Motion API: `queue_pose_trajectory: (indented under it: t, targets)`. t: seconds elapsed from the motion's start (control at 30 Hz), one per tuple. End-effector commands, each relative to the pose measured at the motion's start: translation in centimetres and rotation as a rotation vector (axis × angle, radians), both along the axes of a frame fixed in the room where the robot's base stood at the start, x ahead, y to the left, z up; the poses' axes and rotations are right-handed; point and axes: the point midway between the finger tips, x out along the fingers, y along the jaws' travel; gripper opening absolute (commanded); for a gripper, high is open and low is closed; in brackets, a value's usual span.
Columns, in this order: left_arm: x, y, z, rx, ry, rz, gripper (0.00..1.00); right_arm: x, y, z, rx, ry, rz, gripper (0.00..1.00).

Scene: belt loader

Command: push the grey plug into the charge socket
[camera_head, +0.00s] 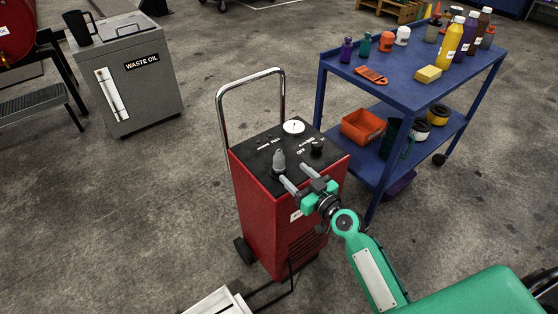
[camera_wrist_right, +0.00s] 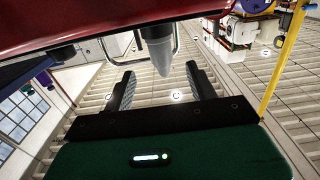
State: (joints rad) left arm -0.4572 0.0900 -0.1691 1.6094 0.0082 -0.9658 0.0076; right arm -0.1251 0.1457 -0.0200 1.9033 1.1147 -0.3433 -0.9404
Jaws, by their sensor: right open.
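The grey plug (camera_head: 279,159) stands upright on the black top panel of the red charger cart (camera_head: 262,203). It also shows in the right wrist view as a tapered grey body (camera_wrist_right: 156,50). My right gripper (camera_head: 292,172) is open over the cart's top, its two fingers pointing at the plug from the right. In the right wrist view the plug lies just beyond the open fingertips (camera_wrist_right: 159,72), roughly centred between them, with no clear contact. The charge socket cannot be made out; the plug's lower end is hard to see. My left gripper is not in view.
The cart has a chrome handle (camera_head: 221,115), a white gauge (camera_head: 293,127) and a black knob (camera_head: 316,147). A blue trolley (camera_head: 392,85) with bottles stands at right. A grey waste oil cabinet (camera_head: 140,85) stands at left. Open floor lies left of the cart.

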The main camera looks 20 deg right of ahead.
Motion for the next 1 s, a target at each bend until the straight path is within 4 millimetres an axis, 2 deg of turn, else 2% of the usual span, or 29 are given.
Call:
queue_pose_trajectory:
  t: [0.1, 0.37, 0.7, 1.0]
  targets:
    - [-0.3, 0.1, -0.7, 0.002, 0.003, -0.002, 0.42, 1.6, 0.6, 0.1, 0.001, -0.001, -0.001, 0.57]
    - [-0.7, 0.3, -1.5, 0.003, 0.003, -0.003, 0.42, 3.1, 1.1, 0.0, 0.001, 0.000, -0.001, 0.57]
    - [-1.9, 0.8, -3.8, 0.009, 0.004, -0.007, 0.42, 7.1, 2.7, -0.4, 0.002, 0.002, -0.001, 0.57]
    - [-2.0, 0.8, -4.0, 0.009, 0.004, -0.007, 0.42, 7.4, 2.8, -0.5, -0.001, 0.003, -0.001, 0.57]
